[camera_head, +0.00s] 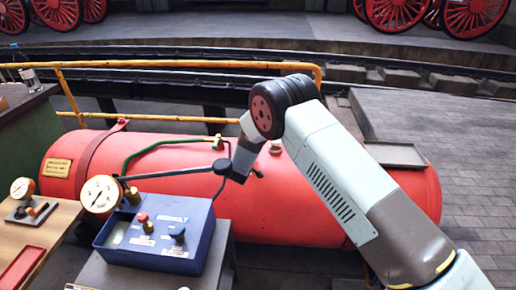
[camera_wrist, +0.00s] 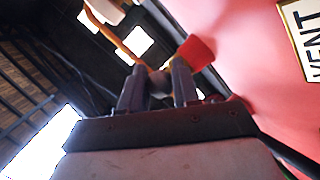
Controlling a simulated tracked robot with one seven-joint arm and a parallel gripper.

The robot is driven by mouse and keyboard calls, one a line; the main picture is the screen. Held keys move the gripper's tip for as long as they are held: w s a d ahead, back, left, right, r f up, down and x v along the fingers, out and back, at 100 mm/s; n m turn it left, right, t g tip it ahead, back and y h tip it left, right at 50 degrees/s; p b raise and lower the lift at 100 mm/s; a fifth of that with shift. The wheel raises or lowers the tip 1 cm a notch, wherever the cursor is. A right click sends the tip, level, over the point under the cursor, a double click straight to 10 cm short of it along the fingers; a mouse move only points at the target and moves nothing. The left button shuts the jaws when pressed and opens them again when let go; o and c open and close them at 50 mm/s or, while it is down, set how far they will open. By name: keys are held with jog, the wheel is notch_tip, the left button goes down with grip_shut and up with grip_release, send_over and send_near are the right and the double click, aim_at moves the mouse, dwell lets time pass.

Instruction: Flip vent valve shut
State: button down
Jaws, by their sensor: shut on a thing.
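My gripper (camera_wrist: 158,84) shows from behind in the wrist view, its two dark fingers closed around a small dark piece of the vent valve. A red handle part (camera_wrist: 197,52) of the valve stands just beyond the right finger. A plate (camera_wrist: 304,38) with partly cut-off lettering, "ENT" readable, is on the red surface at the upper right. The fingertips and the valve cannot be made out clearly there.
A blue box (camera_head: 160,235) with knobs and a round gauge (camera_head: 100,195) stands in front of the tank. A green pipe (camera_head: 150,150) runs along the tank's top. A yellow railing (camera_head: 170,64) stands behind. Paved floor (camera_head: 480,190) is clear at the right.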

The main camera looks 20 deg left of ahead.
dwell(0.4)
jog(key=c, duration=0.9)
grip_release()
jog(key=shift+o, duration=0.2)
